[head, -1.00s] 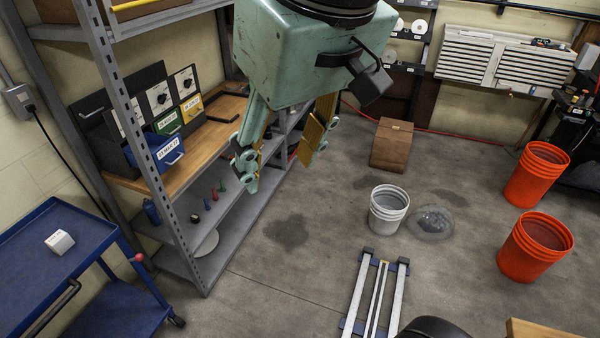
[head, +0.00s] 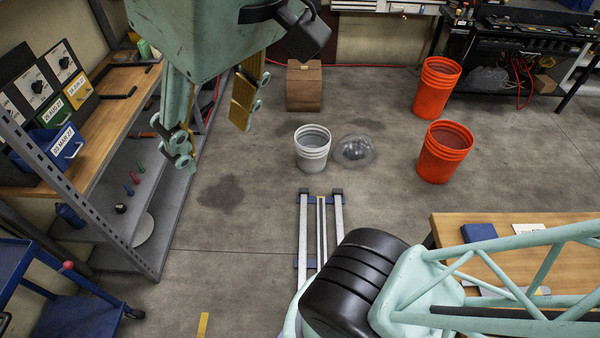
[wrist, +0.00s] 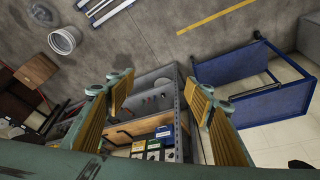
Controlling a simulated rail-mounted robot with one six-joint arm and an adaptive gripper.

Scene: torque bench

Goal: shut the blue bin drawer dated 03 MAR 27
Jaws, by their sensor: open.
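The blue bin drawer (head: 62,152) with the white label 03 MAR 27 stands at the left in the head view, on the wooden shelf top. It juts out further than the green drawer (head: 55,112) and the yellow drawer (head: 77,91) behind it. Its front handle faces right. In the wrist view the blue drawer (wrist: 165,132) is small, low between the fingers. My gripper (head: 213,142) is open and empty, in the air to the right of the shelf, clear of the drawer. Its two fingers also frame the wrist view (wrist: 154,92).
A grey shelf post (head: 75,205) rises in front of the drawers. A blue cart (head: 85,300) stands at the lower left. A white bucket (head: 312,150) and two orange buckets (head: 445,155) stand on the floor. The floor between shelf and white bucket is clear.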

